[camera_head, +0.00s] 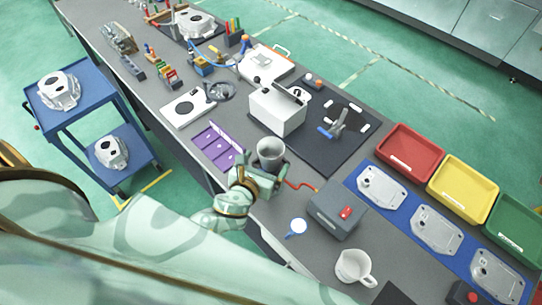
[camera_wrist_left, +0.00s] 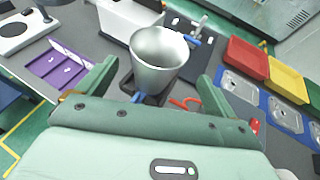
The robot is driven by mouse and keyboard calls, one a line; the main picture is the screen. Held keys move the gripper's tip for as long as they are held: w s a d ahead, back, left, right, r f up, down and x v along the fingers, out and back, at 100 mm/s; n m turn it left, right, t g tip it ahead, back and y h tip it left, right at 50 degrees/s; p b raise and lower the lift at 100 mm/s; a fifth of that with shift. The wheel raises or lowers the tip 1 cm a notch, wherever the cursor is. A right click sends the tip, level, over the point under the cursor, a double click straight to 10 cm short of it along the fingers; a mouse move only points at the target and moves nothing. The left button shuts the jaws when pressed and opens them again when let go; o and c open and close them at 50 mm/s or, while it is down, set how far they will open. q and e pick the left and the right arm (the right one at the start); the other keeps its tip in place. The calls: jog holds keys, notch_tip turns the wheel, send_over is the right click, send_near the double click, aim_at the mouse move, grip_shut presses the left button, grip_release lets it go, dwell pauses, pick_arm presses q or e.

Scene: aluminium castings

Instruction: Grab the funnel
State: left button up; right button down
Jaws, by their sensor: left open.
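The funnel (camera_head: 270,152) looks like a grey metal, upright, wide-mouthed cone on the dark bench, near its front edge. In the left wrist view the funnel (camera_wrist_left: 158,58) stands in the middle, mouth up, narrowing to a dark base. My left gripper (camera_head: 264,173) is just in front of the funnel. In the left wrist view its fingers (camera_wrist_left: 156,78) are open and spread, one on each side of the funnel, with visible gaps. The funnel's lower end is partly hidden by my gripper in the head view. My right gripper is not in view.
A white box (camera_head: 277,112) stands behind the funnel. A purple tray (camera_head: 214,146) lies left, and a red crank handle (camera_head: 301,186) and grey box (camera_head: 337,210) right. A white mug (camera_head: 354,268) and round white-and-blue tool (camera_head: 297,228) are nearer the front.

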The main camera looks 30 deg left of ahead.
aim_at(275, 146)
pick_arm(q)
jog(key=x, duration=0.6)
jog(key=shift+w+a+r, duration=0.15)
jog(key=shift+a, duration=0.1)
jog(key=c, duration=1.1)
